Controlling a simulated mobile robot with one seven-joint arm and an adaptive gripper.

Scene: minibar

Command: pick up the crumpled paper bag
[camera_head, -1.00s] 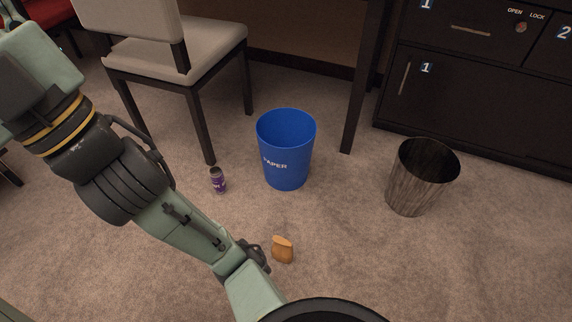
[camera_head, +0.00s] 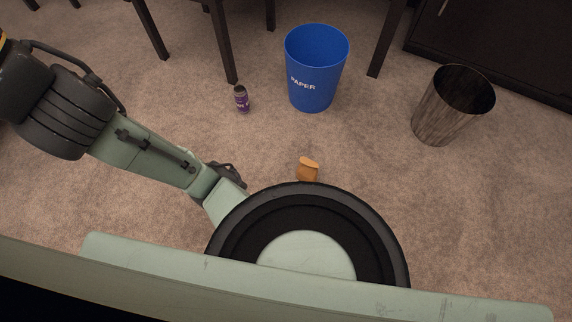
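The crumpled paper bag (camera_head: 308,170) is a small orange-brown piece lying on the carpet, just above the rim of my round black body part in the picture. Its lower edge is close to that rim. My arm reaches in from the left, and its last visible link runs down behind my round black part. I cannot make out my gripper; the end of the arm seems hidden there, left of the bag. Nothing is seen touching the bag.
A blue bin marked PAPER (camera_head: 316,72) stands beyond the bag. A purple can (camera_head: 241,99) stands left of it, near the chair legs (camera_head: 228,45). A dark wood-grain bin (camera_head: 446,110) stands at right, before a dark cabinet (camera_head: 500,50). Carpet around the bag is open.

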